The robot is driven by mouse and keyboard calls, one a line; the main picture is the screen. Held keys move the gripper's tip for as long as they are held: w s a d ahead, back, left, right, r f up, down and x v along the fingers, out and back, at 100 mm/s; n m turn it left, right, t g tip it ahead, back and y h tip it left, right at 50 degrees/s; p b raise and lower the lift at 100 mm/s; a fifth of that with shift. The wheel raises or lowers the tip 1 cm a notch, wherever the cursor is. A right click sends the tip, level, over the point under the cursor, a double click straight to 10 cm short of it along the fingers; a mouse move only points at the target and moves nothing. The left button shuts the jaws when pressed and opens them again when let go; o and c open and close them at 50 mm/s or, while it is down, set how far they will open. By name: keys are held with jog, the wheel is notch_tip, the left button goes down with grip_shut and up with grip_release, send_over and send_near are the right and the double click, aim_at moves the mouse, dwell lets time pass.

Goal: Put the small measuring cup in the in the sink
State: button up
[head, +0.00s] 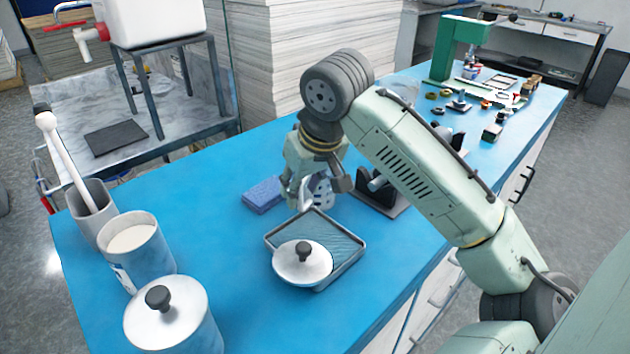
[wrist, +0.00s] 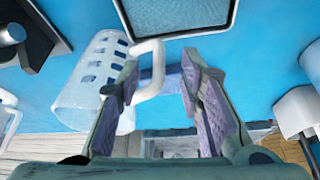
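The small measuring cup looks like a white cup with rows of slot-like openings and a looped handle. It lies in the left half of the wrist view (wrist: 92,85) and is partly hidden behind my gripper in the head view (head: 319,190). My gripper (head: 312,200) is low over the blue table. In the wrist view its fingers (wrist: 158,82) are apart, with the cup's handle showing between them, nearer the left finger. I cannot tell whether they touch it. The sink appears to be the grey marbled basin (head: 75,100) at the left, beyond the table edge.
A metal tray (head: 345,262) with a knobbed white lid (head: 302,262) is in front of my gripper. A blue sponge (head: 262,194) lies left of it. Canisters (head: 170,318) stand at front left. A white tank (head: 155,20) on a stand rises over the basin.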

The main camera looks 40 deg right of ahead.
jog(key=shift+x, duration=1.55)
jog(key=shift+w, duration=0.1)
grip_shut()
